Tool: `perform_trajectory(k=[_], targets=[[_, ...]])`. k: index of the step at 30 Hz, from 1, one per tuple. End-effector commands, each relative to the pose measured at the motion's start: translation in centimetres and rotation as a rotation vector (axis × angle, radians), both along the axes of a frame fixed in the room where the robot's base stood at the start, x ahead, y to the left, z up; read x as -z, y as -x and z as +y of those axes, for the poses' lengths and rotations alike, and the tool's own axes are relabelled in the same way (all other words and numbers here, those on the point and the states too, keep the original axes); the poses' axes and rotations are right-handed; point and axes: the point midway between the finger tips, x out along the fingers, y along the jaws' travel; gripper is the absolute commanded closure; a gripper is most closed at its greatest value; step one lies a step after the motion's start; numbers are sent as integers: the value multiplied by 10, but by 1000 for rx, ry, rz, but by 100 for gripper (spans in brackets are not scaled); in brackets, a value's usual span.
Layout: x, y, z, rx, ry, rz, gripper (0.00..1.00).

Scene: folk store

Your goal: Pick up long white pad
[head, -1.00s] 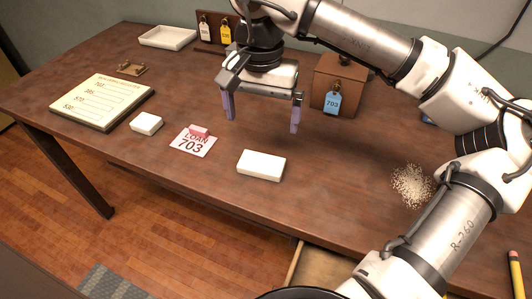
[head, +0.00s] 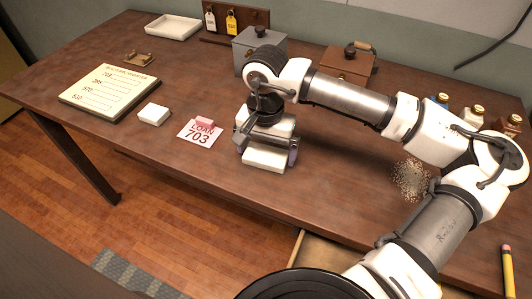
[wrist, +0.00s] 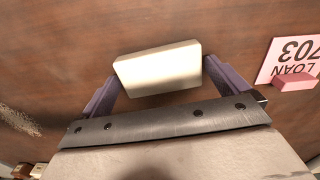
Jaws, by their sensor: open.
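The long white pad (head: 264,159) lies on the brown table near its front edge, partly hidden under my gripper in the head view. In the wrist view the pad (wrist: 158,69) lies lengthwise between the two purple fingers. My gripper (wrist: 160,84) is open, with one finger near each short end of the pad. Whether the fingers touch it I cannot tell. In the head view my gripper (head: 268,152) is low over the pad, with one purple finger showing at its right.
A shorter white block (head: 153,114) and a LOAN 703 card (head: 200,133) with a pink piece lie to the left. A listing board (head: 110,92) lies farther left. Grey (head: 259,50) and brown (head: 347,66) boxes stand behind. Spilled grains (head: 411,179) lie at right.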

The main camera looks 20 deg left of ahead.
Motion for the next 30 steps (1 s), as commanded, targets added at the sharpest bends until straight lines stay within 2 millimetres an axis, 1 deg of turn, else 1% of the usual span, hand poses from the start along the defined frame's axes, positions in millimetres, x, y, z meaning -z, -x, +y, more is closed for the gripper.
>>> perform_trajectory(k=[5, 8, 12, 13, 23, 26, 29, 30], targets=[[1, 0, 0, 0, 0, 0, 0], [0, 0, 0, 1, 0, 0, 10], [0, 0, 0, 1, 0, 0, 29], [0, 0, 0, 1, 0, 0, 31], [-1, 0, 0, 1, 0, 0, 31], [-6, -1, 0, 1, -1, 0, 31], [-15, -1, 0, 2, -1, -3, 31], [-21, -1, 0, 2, 0, -3, 31]])
